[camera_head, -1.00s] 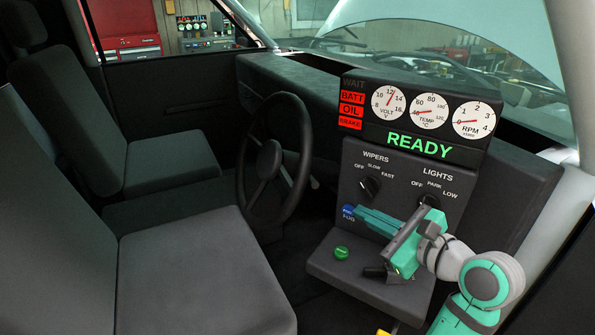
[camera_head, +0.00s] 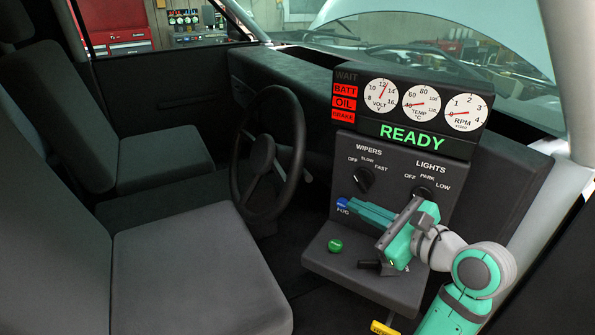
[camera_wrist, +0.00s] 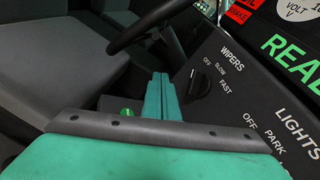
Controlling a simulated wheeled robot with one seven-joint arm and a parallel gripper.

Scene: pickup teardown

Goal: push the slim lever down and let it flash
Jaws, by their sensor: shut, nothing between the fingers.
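A slim dark lever (camera_head: 308,177) sticks out at the right side of the steering wheel (camera_head: 268,160); it is small and dim in the head view. I cannot make it out clearly in the wrist view. My gripper (camera_head: 350,206) is shut and empty, its teal fingers pointing left in front of the lower dash panel. Its tips are beside the blue button, to the right of and below the lever, and apart from it. In the wrist view the closed fingers (camera_wrist: 161,80) point toward the dark steering wheel rim (camera_wrist: 150,22).
The dash panel (camera_head: 345,165) carries a wipers knob (camera_head: 363,180), a lights knob (camera_head: 421,192) and a blue button (camera_head: 342,203). A green button (camera_head: 335,245) and a black handle (camera_head: 369,264) are on the ledge below. The seat (camera_head: 190,270) is at the left.

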